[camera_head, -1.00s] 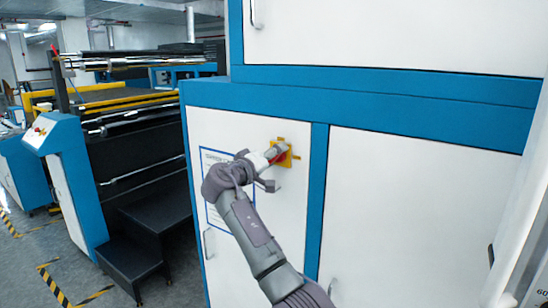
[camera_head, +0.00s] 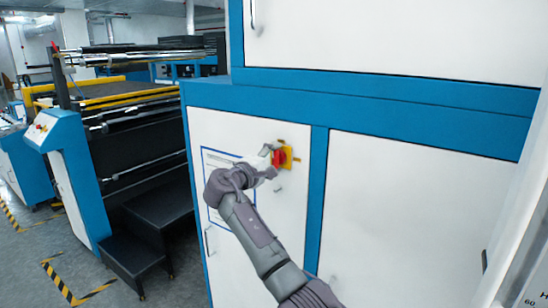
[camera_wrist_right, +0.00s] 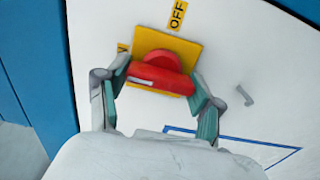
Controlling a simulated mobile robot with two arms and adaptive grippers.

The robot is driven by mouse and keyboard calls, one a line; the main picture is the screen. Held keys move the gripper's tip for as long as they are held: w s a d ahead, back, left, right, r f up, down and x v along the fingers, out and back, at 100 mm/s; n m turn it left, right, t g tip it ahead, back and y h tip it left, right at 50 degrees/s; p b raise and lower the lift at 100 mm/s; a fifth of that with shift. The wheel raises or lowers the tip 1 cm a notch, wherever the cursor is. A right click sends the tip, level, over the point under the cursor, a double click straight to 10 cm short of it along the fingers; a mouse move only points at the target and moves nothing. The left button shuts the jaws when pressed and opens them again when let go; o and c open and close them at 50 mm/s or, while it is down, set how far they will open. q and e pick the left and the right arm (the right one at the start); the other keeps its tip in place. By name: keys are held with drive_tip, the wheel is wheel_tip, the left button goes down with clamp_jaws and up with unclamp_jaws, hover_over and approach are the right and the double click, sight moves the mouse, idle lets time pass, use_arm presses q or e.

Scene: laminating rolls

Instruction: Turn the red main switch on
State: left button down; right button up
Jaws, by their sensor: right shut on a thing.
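The red main switch (camera_head: 278,158) is a knob on a yellow plate (camera_head: 288,156) on the white cabinet door. In the right wrist view the red switch (camera_wrist_right: 165,66) sits between my fingers, with its yellow plate (camera_wrist_right: 152,37) behind it. My left gripper is in neither view.
The cabinet has blue frames (camera_head: 318,200) and a wide white panel (camera_head: 410,210) to the right. A blue-outlined notice (camera_head: 212,160) is left of the switch. Black steps (camera_head: 135,262) and a roller machine (camera_head: 135,120) stand at left.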

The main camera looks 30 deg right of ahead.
idle(0.5)
drive_tip(key=o, duration=1.2)
drive_tip(key=shift+w, duration=0.1)
drive_tip(key=shift+c, duration=0.2)
drive_tip(key=shift+a, duration=0.2)
drive_tip(key=v, duration=1.2)
drive_tip(key=shift+d+f, duration=0.1)
drive_tip(key=shift+d, duration=0.05)
